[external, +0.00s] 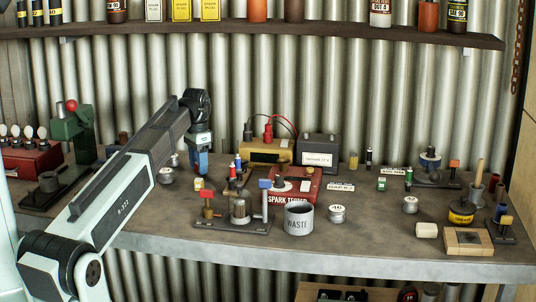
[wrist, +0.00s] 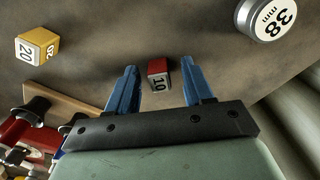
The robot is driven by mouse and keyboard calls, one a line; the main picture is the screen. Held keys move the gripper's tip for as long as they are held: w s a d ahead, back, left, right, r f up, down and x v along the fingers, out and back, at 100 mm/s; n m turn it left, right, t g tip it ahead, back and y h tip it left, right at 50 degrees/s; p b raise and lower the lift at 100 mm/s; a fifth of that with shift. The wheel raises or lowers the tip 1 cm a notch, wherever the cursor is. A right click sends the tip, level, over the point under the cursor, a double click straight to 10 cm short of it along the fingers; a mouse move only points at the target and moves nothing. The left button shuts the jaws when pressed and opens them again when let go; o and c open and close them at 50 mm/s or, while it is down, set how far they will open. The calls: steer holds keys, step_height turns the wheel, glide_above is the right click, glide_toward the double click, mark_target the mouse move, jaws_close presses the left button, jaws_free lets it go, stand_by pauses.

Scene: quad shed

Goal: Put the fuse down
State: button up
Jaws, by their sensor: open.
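A small red block-shaped fuse marked 10 (wrist: 158,74) rests on the bench in the wrist view. My gripper (wrist: 161,82) is open, with one blue finger to each side of the fuse and a gap showing on both sides. In the external view my gripper (external: 201,170) points down over the back left-middle of the bench. I cannot make out the red fuse there. A yellow fuse marked 20 (wrist: 37,48) stands to the left in the wrist view, and a yellow block (external: 198,184) shows just below my gripper in the external view.
A round tin marked 38 mm (wrist: 265,18) is at the wrist view's upper right. The red spark tester (external: 306,185), grey waste cup (external: 299,219) and a stand with a glass jar (external: 239,212) occupy the middle of the bench. The front left bench top (external: 150,222) is clear.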

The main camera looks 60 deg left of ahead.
steer(key=shift+r, duration=0.1)
step_height(320, 180, up, 12)
stand_by(0.7)
